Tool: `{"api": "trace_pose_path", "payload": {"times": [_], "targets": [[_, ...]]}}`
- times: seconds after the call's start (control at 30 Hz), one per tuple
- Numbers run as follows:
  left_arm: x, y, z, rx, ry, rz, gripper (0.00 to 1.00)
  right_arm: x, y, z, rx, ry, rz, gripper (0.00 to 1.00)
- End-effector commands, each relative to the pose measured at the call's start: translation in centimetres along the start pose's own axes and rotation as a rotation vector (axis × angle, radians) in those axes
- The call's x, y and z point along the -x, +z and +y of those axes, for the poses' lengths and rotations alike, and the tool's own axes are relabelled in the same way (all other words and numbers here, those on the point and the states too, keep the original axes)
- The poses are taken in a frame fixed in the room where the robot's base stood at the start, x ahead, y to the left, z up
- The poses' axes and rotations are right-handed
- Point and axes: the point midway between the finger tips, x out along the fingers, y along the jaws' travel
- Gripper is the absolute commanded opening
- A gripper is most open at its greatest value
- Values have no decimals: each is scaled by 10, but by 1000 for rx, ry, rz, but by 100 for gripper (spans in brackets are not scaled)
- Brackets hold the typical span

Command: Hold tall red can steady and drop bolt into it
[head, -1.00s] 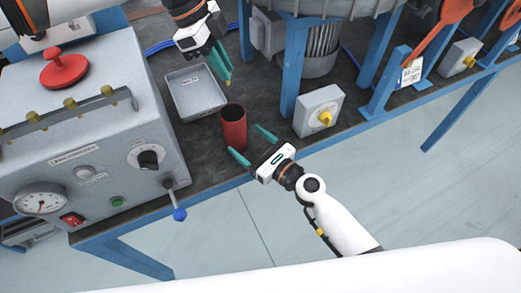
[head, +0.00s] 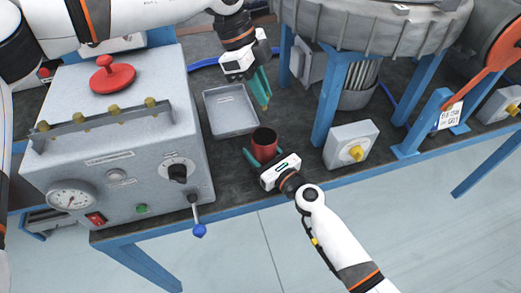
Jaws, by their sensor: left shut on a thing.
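The tall red can (head: 264,149) stands upright, open at the top, near the front edge of the bench. My right gripper (head: 262,150) reaches it from the front, with its green fingers at the can's sides. The can and gripper body hide part of the fingers, so I cannot tell whether they press on it.
The grey metal tray (head: 231,132) lies behind the can and looks empty. A control box with gauge and red knob (head: 112,75) stands left. A small box with a yellow knob (head: 350,146) and blue machine legs stand right. The blue bench edge (head: 222,198) runs in front.

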Motion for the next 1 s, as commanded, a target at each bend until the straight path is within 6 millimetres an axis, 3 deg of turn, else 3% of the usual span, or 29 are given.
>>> {"api": "trace_pose_path", "payload": {"times": [0.03,0.13,0.47,1.0], "targets": [[0,0,0,0,0,0,0,0,0,0,0,0,0,47],[0,0,0,0,0,0,0,0,0,0,0,0,0,30],[-9,-3,0,1,-1,-1,0,0,0,0,0,0,0,30],[-47,-19,0,1,-1,0,0,0,0,0,0,0,-1,30]]}}
